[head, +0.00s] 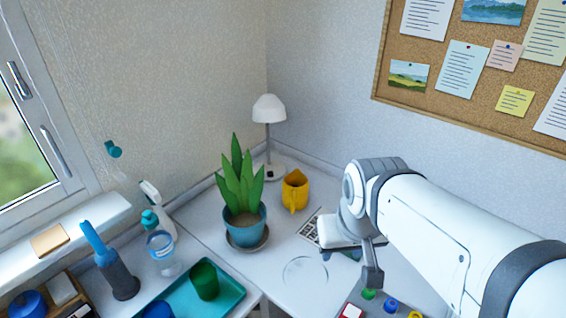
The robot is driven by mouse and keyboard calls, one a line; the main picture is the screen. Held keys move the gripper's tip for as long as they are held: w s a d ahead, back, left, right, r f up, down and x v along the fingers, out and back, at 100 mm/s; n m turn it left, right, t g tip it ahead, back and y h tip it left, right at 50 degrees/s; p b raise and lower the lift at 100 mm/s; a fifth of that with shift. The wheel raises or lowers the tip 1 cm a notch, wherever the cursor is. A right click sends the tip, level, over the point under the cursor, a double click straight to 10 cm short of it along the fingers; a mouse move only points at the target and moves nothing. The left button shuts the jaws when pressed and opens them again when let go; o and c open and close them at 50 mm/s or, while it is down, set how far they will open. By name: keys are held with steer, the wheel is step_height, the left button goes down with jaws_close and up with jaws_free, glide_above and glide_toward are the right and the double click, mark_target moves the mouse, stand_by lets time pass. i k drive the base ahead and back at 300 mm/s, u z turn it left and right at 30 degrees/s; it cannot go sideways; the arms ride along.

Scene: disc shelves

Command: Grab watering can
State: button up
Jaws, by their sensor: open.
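A yellow jug-like vessel (295,191), the thing in view most like a watering can, stands upright on the white desk near the back wall. It is right of the potted plant and in front of the lamp. A narrow part of it points toward the camera; I cannot tell whether this is a spout or a handle. My gripper (352,262) is open, above the desk, nearer the camera and to the right of the yellow vessel, apart from it. No object shows between its fingers, and my arm hides part of it.
A blue pot with a tall plant (243,216) stands left of the yellow vessel; a white lamp (269,115) is behind. A clear round dish (305,271) lies in front.

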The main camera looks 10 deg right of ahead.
mark_target(294, 196)
steer(key=z, duration=1.2)
steer(key=k, duration=1.05)
steer(key=u, duration=0.85)
steer(key=i, duration=1)
steer(key=u, duration=0.05)
